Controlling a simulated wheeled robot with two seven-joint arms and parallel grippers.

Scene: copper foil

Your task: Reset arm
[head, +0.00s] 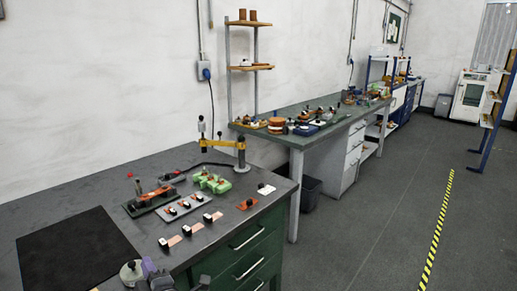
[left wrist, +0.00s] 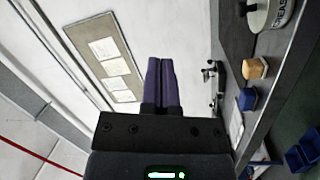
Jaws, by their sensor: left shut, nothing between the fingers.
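My left gripper (head: 154,272) shows at the bottom edge of the head view, low beside the front edge of the near bench. In the left wrist view its two purple fingers (left wrist: 161,82) lie together, shut and empty. Its arm is mostly cut off by the frame edge. My right gripper is in neither view.
The near bench (head: 75,190) has a black mat (head: 75,250), a grey tray with small parts, green blocks (head: 212,183) and a yellow jointed arm (head: 215,143). A grease tin (left wrist: 262,14) is near the gripper. The floor (head: 370,220) to the right is clear.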

